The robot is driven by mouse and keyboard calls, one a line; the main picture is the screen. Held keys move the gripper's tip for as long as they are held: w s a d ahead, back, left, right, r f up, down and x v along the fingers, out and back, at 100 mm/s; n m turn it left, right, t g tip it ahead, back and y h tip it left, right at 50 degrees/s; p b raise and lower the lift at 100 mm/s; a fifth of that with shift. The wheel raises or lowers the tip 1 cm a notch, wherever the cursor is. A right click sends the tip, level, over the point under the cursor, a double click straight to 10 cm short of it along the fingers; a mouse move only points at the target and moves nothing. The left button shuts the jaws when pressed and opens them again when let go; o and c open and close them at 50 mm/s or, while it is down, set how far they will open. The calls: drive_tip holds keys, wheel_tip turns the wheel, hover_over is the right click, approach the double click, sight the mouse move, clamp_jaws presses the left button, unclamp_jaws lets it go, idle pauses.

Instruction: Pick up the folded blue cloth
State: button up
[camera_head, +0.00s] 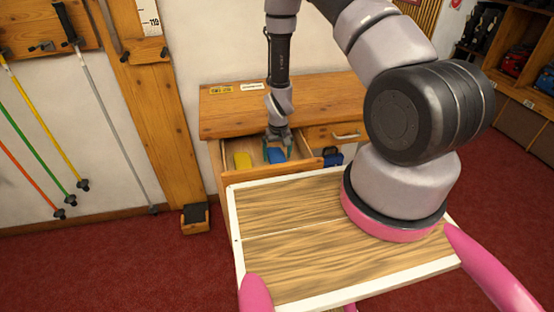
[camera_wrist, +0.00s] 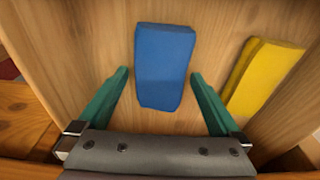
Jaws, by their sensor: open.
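The folded blue cloth (camera_wrist: 163,65) is a flat blue block lying on the floor of an open wooden drawer. In the head view the blue cloth (camera_head: 275,155) shows just below my gripper (camera_head: 278,143). In the wrist view my gripper (camera_wrist: 160,88) is open, with a green finger on each side of the cloth's near end. Small gaps show between the fingers and the cloth. Nothing is held. I cannot tell how far the fingertips are above the drawer floor.
A yellow block (camera_wrist: 264,76) lies in the drawer right of the cloth, close to the right finger. In the head view the yellow block (camera_head: 243,160) is left of the cloth. The drawer (camera_head: 300,163) has raised walls, and the bench top (camera_head: 330,97) overhangs behind it.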

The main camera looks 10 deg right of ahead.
sight(280, 158)
drive_tip(key=c, duration=1.2)
drive_tip(key=shift+c, duration=0.3)
drive_tip(key=shift+r, duration=0.65)
drive_tip(key=s, duration=0.4)
drive_tip(key=shift+s, duration=0.25)
wheel_tip(280, 158, up, 14)
drive_tip(key=shift+w+f, duration=0.15)
drive_tip(key=shift+w, duration=0.1)
